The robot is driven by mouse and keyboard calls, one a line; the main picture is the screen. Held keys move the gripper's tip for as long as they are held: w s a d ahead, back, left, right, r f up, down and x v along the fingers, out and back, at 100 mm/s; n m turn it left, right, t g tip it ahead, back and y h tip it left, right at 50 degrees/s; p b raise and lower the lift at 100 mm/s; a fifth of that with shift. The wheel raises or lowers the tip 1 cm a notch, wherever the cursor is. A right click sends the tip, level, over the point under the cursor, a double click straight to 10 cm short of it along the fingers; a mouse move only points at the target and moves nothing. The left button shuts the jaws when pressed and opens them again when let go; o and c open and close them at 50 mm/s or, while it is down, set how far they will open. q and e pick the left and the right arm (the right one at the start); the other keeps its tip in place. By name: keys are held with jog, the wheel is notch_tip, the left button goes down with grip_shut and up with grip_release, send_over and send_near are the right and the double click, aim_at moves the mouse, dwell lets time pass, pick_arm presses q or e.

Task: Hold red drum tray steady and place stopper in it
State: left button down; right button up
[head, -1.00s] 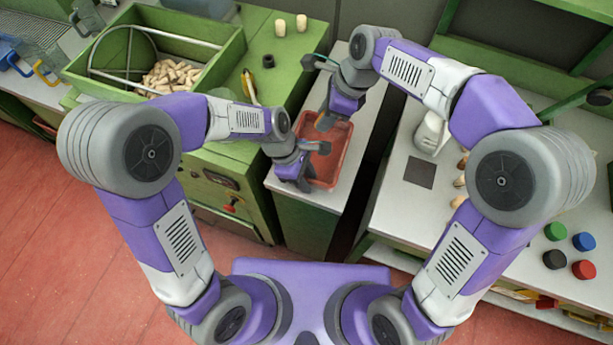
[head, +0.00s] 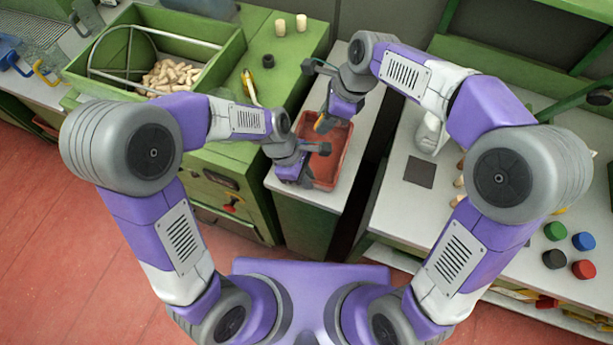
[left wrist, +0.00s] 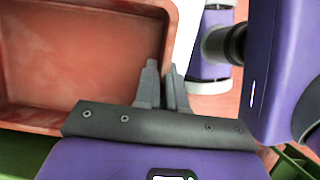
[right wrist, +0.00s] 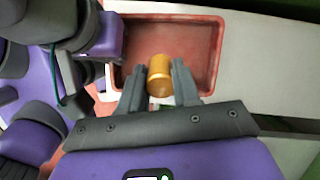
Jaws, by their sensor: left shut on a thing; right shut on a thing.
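The red drum tray (head: 332,134) sits on a narrow white counter in the middle of the head view, and it looks empty in the left wrist view (left wrist: 80,50). My left gripper (head: 322,149) is shut on the tray's wall, with its fingertips at the rim in the left wrist view (left wrist: 163,80). My right gripper (right wrist: 160,80) is shut on a golden-tan stopper (right wrist: 160,75). In the right wrist view the stopper is between the fingertips and appears over the tray's opening. I cannot tell its exact height above the tray floor.
A green bin (head: 225,62) holding pale stoppers stands at the upper left. Two pale stoppers (head: 280,27) stand on the green top. Several coloured caps (head: 583,240) lie on the right-hand bench. The white counter (head: 368,110) beside the tray is bare.

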jog(key=shift+f, duration=4.85)
jog(key=o, duration=1.1)
jog(key=shift+c, duration=0.2)
jog(key=v, duration=1.2)
pick_arm(q)
jog(key=c, duration=1.1)
grip_release()
jog(key=shift+c, duration=0.2)
